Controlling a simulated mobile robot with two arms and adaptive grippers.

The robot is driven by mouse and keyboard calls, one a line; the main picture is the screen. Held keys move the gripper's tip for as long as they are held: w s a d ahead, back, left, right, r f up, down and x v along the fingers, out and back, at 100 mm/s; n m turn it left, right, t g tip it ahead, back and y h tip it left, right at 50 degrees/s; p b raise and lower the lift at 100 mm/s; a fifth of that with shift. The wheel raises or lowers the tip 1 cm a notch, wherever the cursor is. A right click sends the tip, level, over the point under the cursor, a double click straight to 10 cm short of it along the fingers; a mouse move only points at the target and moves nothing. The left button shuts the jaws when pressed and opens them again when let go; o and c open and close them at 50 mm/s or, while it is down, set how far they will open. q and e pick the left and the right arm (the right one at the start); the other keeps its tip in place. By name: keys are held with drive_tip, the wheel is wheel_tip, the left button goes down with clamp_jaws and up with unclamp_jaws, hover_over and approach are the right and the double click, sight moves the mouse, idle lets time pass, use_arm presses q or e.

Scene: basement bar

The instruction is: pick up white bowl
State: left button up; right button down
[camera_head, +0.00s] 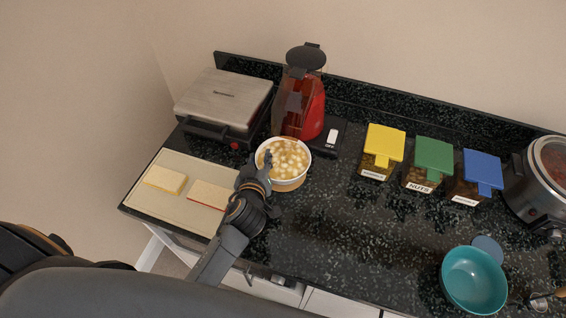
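The white bowl (292,182) stands upright on a round tan coaster (291,188) on the dark counter, left of centre. It is filled with pale liquid and several yellowish chunks. My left gripper (265,166) is at the bowl's left front rim, its fingers overlapping the rim in the picture. The fingers are small and dark, so I cannot tell whether they are open or shut, or whether they touch the bowl. My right gripper is not in view.
Close behind the bowl are a red pitcher (313,116) and a press grill (226,97). A cutting board (180,163) holds bread at the left. Lidded containers (435,155), a teal bowl (473,280) and a metal pot (540,185) stand to the right. The counter's middle is clear.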

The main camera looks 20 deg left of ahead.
use_arm(q)
drive_tip(key=shift+w, duration=0.1)
drive_tip(key=shift+c, duration=0.2)
clamp_jaws()
drive_tip(key=shift+r, duration=0.15)
